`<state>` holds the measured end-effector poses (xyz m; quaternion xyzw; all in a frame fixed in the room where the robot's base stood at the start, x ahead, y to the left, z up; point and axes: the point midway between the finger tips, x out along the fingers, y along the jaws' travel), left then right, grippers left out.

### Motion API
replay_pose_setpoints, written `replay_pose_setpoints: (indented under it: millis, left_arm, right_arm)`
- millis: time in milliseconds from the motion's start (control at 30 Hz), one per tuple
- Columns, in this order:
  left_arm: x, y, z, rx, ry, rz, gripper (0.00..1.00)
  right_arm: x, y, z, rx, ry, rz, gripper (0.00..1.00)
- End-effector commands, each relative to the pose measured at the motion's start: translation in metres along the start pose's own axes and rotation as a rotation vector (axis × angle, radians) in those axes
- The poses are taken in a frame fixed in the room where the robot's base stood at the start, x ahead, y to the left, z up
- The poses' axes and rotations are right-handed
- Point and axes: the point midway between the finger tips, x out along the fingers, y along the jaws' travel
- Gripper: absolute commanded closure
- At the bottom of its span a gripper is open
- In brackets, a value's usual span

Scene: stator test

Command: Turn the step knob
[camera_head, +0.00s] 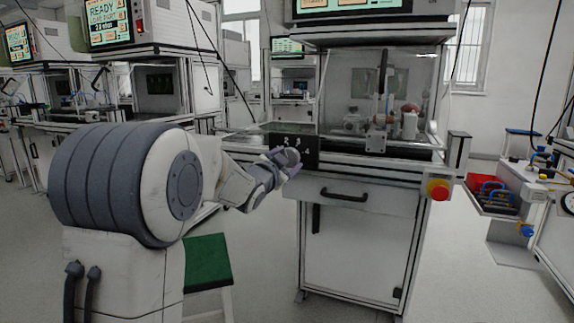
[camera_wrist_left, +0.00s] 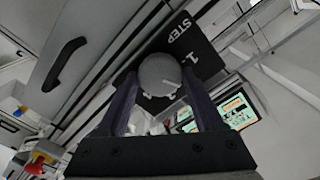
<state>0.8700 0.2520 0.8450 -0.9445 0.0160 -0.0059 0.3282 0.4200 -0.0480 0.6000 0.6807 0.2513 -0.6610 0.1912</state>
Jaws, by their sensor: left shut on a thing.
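The step knob (camera_wrist_left: 158,72) is a round grey knob on a black panel with white lettering that reads STEP and a 1. In the left wrist view it sits between the two fingers of my left gripper (camera_wrist_left: 160,100), which is shut on it. In the head view my left gripper (camera_head: 287,158) reaches the black panel (camera_head: 308,148) at the front left of the test station, and its fingers are around the knob (camera_head: 293,156). The knob is partly hidden by the fingers there. My right gripper is not in view.
The station's drawer handle (camera_head: 344,195) is below the panel. A red emergency button on a yellow base (camera_head: 438,188) is at the front right. A clear enclosure (camera_head: 390,90) stands above. A green-topped stool (camera_head: 207,260) is below my left arm. A red tray (camera_head: 490,200) is at the right.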

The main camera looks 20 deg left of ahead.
Motion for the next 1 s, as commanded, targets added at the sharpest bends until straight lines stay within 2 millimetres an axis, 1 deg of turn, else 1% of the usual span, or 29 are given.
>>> replay_pose_setpoints:
  millis: [200,567,600,667,1000]
  left_arm:
    - [-0.0002,0.0008,0.0008,0.036,-0.002,0.002,0.87]
    - [-0.0002,0.0007,0.0007,0.039,-0.003,0.002,0.87]
    - [-0.0002,0.0007,0.0007,0.039,-0.003,0.002,0.24]
    - [-0.0002,0.0007,0.0007,0.039,-0.003,0.002,0.01]
    - [-0.0015,0.0000,0.0000,0.038,-0.001,0.001,0.01]
  right_arm:
    - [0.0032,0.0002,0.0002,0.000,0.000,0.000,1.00]
    - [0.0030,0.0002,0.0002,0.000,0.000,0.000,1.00]
    - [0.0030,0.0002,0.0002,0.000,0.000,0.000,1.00]
    - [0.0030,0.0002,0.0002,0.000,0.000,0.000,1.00]
    - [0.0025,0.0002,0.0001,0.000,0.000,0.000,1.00]
